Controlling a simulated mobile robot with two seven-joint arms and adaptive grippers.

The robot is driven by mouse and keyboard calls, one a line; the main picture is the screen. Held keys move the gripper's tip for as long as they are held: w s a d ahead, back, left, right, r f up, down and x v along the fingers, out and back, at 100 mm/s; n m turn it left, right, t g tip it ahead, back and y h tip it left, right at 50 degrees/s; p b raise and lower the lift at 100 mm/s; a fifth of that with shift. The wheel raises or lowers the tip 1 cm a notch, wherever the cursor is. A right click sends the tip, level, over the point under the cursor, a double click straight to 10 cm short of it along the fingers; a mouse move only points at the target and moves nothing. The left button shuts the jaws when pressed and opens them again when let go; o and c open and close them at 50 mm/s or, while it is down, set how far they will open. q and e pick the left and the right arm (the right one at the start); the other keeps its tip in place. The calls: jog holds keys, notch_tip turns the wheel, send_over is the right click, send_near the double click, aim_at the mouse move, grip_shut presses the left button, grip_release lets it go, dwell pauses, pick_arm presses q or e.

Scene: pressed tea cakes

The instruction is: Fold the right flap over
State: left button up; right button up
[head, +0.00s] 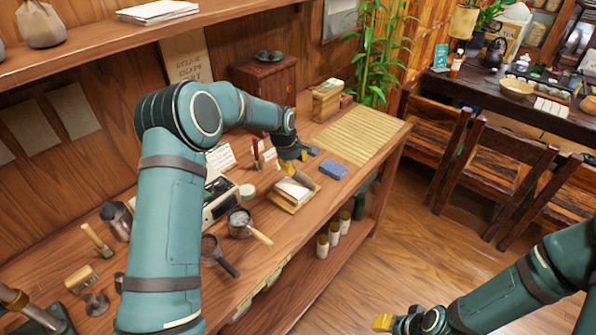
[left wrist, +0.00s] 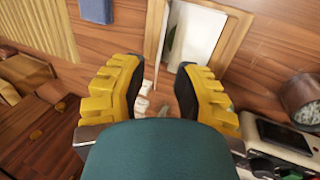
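A light wooden tray (head: 291,207) with white paper (head: 292,188) in it sits near the table's front edge. In the left wrist view the tray (left wrist: 234,40) and white paper (left wrist: 199,35) lie beyond my fingers. A thin pale upright edge shows left of the paper; I cannot tell whether it is a flap. My left gripper (head: 297,166) is over the tray's back side. In the left wrist view its yellow fingers (left wrist: 158,90) stand apart, with a small brownish shape and pale bits seen between them. My right gripper (head: 383,322) is low at the bottom edge, away from the table.
A blue block (head: 334,170) lies right of the tray, and a bamboo mat (head: 362,133) lies beyond it. Chairs (head: 505,165) stand farther right.

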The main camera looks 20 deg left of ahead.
aim_at(298, 171)
pick_arm(q)
jog(key=shift+x, duration=2.25)
jog(key=shift+r, duration=0.1)
grip_shut()
